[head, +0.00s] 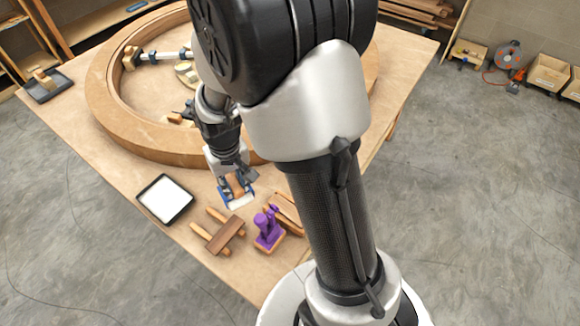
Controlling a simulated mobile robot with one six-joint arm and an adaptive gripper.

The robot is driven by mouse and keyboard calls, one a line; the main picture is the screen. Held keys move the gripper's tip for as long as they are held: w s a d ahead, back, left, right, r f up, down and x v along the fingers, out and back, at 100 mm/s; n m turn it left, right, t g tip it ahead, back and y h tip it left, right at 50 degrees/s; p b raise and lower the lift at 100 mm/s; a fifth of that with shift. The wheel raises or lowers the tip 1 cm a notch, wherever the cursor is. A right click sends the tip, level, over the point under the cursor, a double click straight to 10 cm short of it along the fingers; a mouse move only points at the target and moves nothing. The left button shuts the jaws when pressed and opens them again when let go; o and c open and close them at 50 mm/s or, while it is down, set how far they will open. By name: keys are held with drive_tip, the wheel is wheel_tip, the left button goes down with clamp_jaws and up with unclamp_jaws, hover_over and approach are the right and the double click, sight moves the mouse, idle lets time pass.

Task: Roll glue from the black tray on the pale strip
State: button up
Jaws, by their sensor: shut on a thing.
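A black tray (142,203) with a white fill lies near the table's left front edge. My gripper (236,184) is above the table to the right of this tray, pointing down. It is shut on the wooden handle of a glue roller (240,203), which has a blue frame and a white roll at its lower end. The roller is apart from the tray; whether it touches the table is unclear. Light wooden strips (288,207) lie to the right of the roller, partly behind my arm. I cannot tell whether one is the pale strip.
A large wooden ring (110,125) fills the far table (70,122), with clamps (160,56) inside it. A wooden piece on dowels (227,234) and a purple tool (268,226) stand near the front. A second dark tray (40,97) lies far left. My arm hides the right side.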

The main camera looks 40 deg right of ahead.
drive_tip(key=s+d+m+h+p, duration=0.15)
drive_tip(key=s+d+m, duration=0.35)
drive_tip(key=d+m, duration=0.8)
wheel_tip(320, 180, down, 6)
drive_tip(key=m+b, duration=0.1)
drive_tip(key=b, duration=0.3)
drive_tip(key=shift+s+a+g, duration=0.15)
drive_tip(key=shift+a+g, duration=0.15)
drive_tip(key=shift+y, duration=0.25)
